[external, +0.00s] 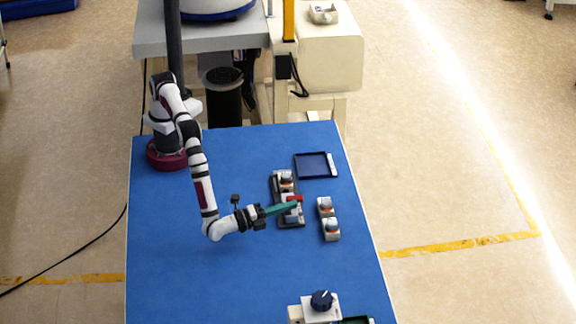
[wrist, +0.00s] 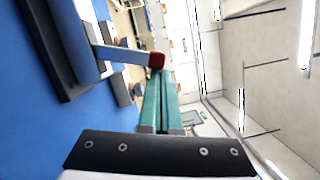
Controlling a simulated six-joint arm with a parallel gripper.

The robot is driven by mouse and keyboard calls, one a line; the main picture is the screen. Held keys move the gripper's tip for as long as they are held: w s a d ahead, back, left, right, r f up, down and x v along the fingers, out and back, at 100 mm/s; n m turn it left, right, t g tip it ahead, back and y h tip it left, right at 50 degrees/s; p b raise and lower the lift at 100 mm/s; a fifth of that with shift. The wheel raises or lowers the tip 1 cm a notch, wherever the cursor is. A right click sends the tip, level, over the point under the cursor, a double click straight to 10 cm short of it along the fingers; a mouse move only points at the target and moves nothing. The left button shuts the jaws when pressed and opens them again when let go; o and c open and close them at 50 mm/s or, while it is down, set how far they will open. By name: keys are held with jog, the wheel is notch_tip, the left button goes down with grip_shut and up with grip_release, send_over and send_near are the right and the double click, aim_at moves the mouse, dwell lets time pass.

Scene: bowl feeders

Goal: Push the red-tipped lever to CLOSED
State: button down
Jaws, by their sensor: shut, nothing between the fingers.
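The red-tipped lever (external: 295,198) shows as a small red piece on a dark-based fixture (external: 276,190) right of the middle of the blue table. In the wrist view the lever (wrist: 125,54) is a grey bar reaching out from the fixture at left and ending in a red tip (wrist: 156,60). My gripper (external: 298,204) has long green fingers, pressed together and empty. In the wrist view its fingertips (wrist: 162,71) appear just below the red tip, very close to it. I cannot tell whether they touch. No CLOSED marking is readable.
A dark blue tray (external: 315,176) lies behind the fixture. Two small grey units (external: 326,207) (external: 332,230) with round tops stand to its right. A white box with a dark knob (external: 321,300) is at the front edge. The table's front left is clear.

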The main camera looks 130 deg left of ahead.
jog(key=n, duration=0.1)
jog(key=s+a+r+n, duration=0.1)
jog(key=shift+s+a+n+g, duration=0.1)
jog(key=shift+n+g, duration=0.2)
jog(key=n, duration=0.1)
jog(key=s+a+n+h, duration=0.1)
jog(key=shift+s+a+r+n, duration=0.2)
jog(key=shift+r+n, duration=0.1)
jog(key=shift+r, duration=0.1)
jog(key=s+a+n, duration=0.1)
jog(key=n, duration=0.2)
jog(key=shift+s+a+h, duration=0.4)
jog(key=shift+s+a, duration=0.35)
jog(key=v, duration=1)
jog(key=shift+r, duration=0.15)
